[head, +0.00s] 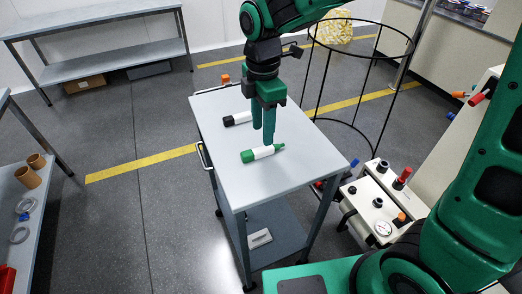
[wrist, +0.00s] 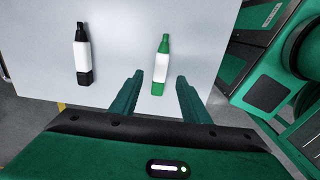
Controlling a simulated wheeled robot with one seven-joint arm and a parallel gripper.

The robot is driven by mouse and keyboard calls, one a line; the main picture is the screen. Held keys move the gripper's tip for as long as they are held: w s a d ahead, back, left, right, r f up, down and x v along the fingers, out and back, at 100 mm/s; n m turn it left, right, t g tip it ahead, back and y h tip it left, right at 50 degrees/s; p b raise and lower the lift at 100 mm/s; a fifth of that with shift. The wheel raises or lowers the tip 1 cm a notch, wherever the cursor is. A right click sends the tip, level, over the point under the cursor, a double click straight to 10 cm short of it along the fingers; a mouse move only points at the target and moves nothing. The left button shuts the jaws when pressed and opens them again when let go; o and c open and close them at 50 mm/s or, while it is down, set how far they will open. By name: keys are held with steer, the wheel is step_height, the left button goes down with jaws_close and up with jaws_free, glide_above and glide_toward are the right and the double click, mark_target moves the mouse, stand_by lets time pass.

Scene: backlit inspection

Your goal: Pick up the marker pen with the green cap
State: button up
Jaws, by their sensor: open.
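The marker pen with the green cap (head: 262,153) lies on the grey trolley top, with a white barrel and green ends. In the wrist view the green pen (wrist: 160,72) lies ahead of and between my fingers, pointing away from me. My gripper (head: 268,138) is above the trolley, just behind the pen in the head view, fingers pointing down.
The trolley top (head: 270,178) is otherwise clear around the pens. A black wire hoop frame (head: 327,122) stands behind it to the right. A cream box with knobs (head: 378,205) stands close to its right. A bench with brown cups (head: 28,177) is at the left.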

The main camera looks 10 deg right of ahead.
mark_target(260, 148)
steer(key=shift+a+f, duration=0.2)
steer(key=shift+f, duration=1.5)
steer(key=shift+a+f, duration=0.2)
steer(key=shift+f, duration=1.45)
jaws_close()
